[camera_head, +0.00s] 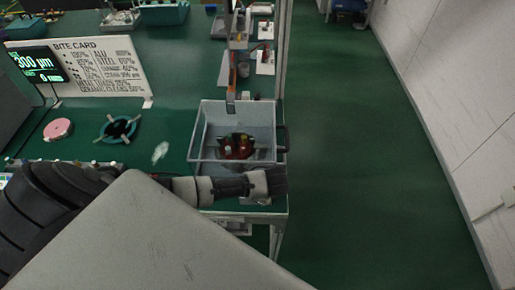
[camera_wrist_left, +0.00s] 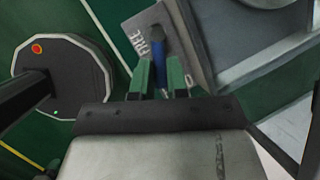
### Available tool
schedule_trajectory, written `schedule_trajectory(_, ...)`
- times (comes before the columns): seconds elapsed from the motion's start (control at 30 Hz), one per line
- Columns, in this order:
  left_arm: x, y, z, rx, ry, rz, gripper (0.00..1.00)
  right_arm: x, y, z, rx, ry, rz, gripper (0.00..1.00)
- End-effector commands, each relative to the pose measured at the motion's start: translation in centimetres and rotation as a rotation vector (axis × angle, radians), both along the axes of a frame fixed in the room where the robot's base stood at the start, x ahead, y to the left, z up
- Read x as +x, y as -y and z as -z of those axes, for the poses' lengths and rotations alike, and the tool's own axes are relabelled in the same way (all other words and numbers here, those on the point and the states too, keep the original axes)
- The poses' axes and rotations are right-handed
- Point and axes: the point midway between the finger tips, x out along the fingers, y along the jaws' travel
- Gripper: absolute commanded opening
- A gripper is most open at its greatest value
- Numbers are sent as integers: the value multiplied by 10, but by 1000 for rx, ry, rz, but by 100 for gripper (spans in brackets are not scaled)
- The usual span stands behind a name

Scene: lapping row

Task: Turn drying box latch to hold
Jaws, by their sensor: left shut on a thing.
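The clear drying box (camera_head: 207,128) stands on the green bench near its right edge, with dark and red items inside. In the left wrist view, a blue latch lever (camera_wrist_left: 159,52) sits on a grey plate (camera_wrist_left: 138,24). The lettering FREE shows beside the lever; other lettering is partly hidden by a finger. My left gripper (camera_wrist_left: 161,77) is shut on the lever, with a green finger on either side of it. In the head view, my left gripper (camera_head: 272,184) is at the box's front right, and the latch cannot be made out there. My right gripper is not in view.
A BITE CARD board (camera_head: 120,68), a pink disc (camera_head: 58,129) and a teal ring (camera_head: 117,129) are on the bench at left. An orange-ended upright part (camera_head: 231,100) stands behind the box. The green floor (camera_head: 370,150) to the right is clear.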

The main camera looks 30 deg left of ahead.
Motion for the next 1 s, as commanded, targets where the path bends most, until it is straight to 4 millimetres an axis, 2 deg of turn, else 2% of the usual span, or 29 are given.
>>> schedule_trajectory(0.1, 0, 0, 0, 0, 0, 1, 0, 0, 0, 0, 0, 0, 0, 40)
schedule_trajectory(0.13, 0, 0, 0, 0, 0, 1, 16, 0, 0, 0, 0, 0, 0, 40)
schedule_trajectory(0.3, 0, 0, 0, 0, 0, 1, 40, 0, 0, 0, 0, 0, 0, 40)
schedule_trajectory(0.67, 0, 3, -6, -2, 2, 2, 40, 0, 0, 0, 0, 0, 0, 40)
schedule_trajectory(0.77, -1, 8, -17, -3, 3, 4, 40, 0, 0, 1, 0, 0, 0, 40)
schedule_trajectory(1.0, -6, 28, -59, -4, 5, 4, 40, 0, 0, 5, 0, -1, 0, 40)
